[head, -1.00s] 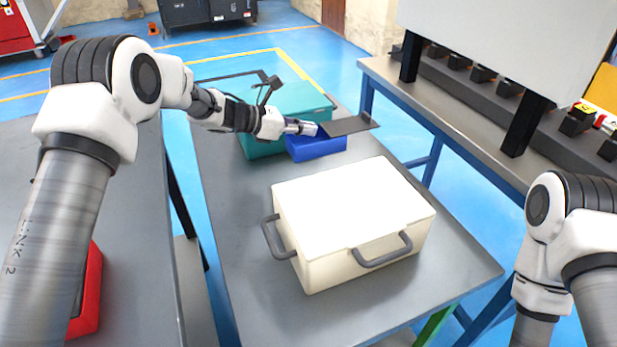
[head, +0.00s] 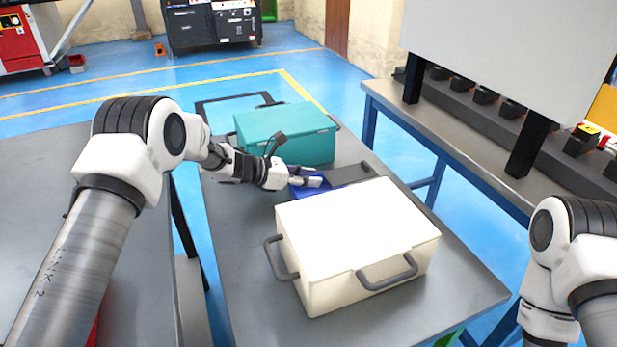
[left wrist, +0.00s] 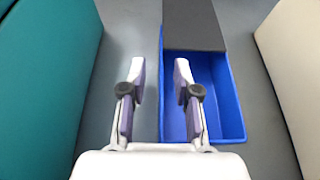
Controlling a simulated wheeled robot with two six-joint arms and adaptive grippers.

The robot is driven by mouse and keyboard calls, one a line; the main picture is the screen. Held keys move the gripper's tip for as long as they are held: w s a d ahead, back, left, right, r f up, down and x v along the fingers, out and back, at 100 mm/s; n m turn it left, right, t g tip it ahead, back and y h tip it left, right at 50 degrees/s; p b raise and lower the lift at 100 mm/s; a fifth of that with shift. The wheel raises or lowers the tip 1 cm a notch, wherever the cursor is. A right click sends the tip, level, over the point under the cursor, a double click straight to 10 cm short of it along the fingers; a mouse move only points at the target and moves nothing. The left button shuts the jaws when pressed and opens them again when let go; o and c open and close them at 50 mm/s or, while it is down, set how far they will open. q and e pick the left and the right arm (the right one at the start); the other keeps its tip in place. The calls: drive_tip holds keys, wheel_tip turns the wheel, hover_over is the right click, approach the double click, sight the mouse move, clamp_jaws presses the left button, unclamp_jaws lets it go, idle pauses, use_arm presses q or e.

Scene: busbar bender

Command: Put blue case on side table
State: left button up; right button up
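The blue case (head: 308,191) is an open-topped box on the grey side table between the teal case (head: 287,135) and the white case (head: 355,245). A dark flat plate (head: 345,175) covers its far part and reaches to the right. In the left wrist view, the inside of the blue case (left wrist: 222,95) is empty where visible. My left gripper (head: 318,176) is at the blue case. Its fingers (left wrist: 160,72) are apart, one on each side of the case's left wall, with gaps visible. My right gripper is out of view; only its arm shows.
The grey side table (head: 245,300) has free room at its front and left edge. The white case stands close in front of the blue case. Another grey table (head: 40,190) is at left, and a machine bench (head: 450,130) is at right.

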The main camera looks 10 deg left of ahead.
use_arm(q)
drive_tip(key=shift+r, duration=0.1)
drive_tip(key=shift+r, duration=0.15)
drive_tip(key=shift+s+a+r+p, duration=0.1)
drive_tip(key=shift+a+p, duration=0.1)
drive_tip(key=shift+p, duration=0.1)
drive_tip(key=v, duration=1.1)
drive_tip(key=shift+s+a+r, duration=0.1)
drive_tip(key=shift+s+a, duration=0.05)
drive_tip(key=shift+p, duration=0.3)
